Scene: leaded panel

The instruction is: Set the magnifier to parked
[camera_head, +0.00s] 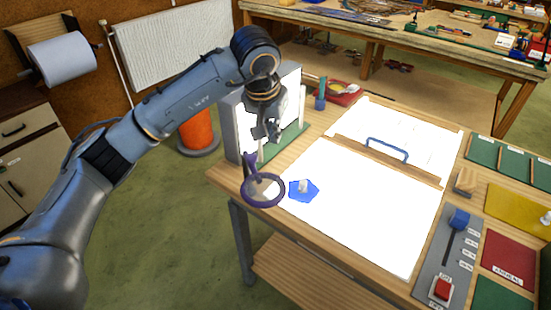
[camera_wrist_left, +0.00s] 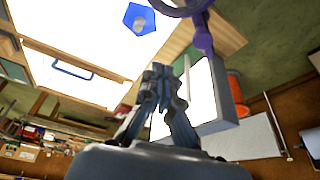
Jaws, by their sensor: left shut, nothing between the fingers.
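The magnifier is a purple ring (camera_head: 263,203) with a purple arm, over the near left corner of the work table, beside the bright light panel (camera_head: 360,215). In the left wrist view its ring (camera_wrist_left: 172,9) is cut off by the top edge and its purple arm (camera_wrist_left: 203,40) runs down to the right. My left gripper (camera_head: 267,136) is above and behind the ring, apart from it, near the white upright box. Its fingers (camera_wrist_left: 158,72) are shut and empty. My right gripper is not in view.
A blue pentagonal piece (camera_head: 304,193) with a pale knob lies on the panel right of the ring. A white box (camera_head: 236,125) stands at the left table edge. A switch box (camera_head: 448,255) sits right.

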